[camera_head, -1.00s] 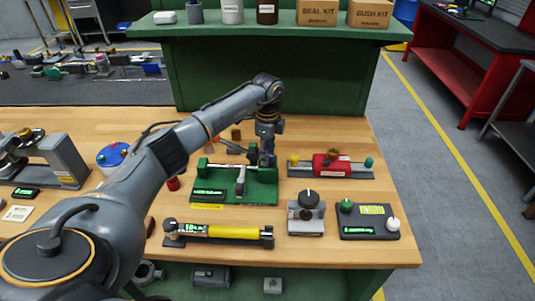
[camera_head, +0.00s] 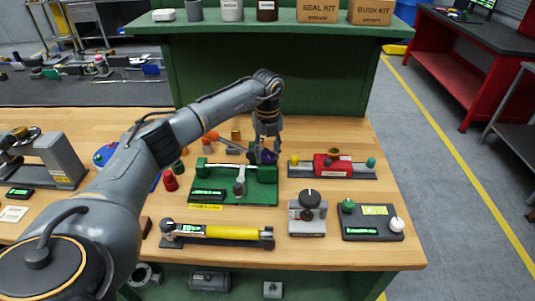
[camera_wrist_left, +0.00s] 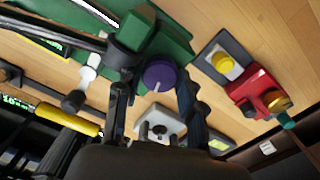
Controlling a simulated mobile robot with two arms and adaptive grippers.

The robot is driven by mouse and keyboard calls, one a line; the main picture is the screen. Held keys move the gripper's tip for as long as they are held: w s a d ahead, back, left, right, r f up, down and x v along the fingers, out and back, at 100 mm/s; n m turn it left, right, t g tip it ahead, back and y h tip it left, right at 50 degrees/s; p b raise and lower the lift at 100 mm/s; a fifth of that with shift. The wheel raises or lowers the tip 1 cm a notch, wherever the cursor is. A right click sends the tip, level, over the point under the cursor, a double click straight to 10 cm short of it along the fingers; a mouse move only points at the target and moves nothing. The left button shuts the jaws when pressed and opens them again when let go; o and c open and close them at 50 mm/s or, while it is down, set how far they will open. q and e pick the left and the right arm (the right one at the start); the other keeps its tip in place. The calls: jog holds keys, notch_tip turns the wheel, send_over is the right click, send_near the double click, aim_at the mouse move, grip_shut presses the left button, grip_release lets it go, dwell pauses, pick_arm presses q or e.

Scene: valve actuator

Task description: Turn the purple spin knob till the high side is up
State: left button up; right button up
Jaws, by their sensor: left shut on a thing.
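The purple spin knob (camera_head: 269,157) sits at the back right end of a green fixture (camera_head: 264,194) on the wooden bench. My left gripper (camera_head: 262,156) reaches down onto the knob from behind and is shut on it. In the left wrist view the round purple knob (camera_wrist_left: 160,75) shows between the two dark fingers (camera_wrist_left: 156,92), with a short pale line on its face. Which side of the knob is high I cannot tell. My right gripper is not in view.
A red device with yellow and teal ends (camera_head: 331,166) stands close to the right of the knob. A green shelf (camera_head: 270,80) rises behind.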

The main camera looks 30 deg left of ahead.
aim_at(268, 154)
pick_arm(q)
jog(key=m+b, duration=0.1)
jog(key=m, duration=0.4)
jog(key=shift+m, duration=0.4)
dwell(0.4)
jog(key=o, duration=1.2)
jog(key=shift+w, duration=0.1)
jog(key=shift+c, duration=0.2)
jog(key=shift+d+r, duration=0.1)
jog(key=shift+r, duration=3.9)
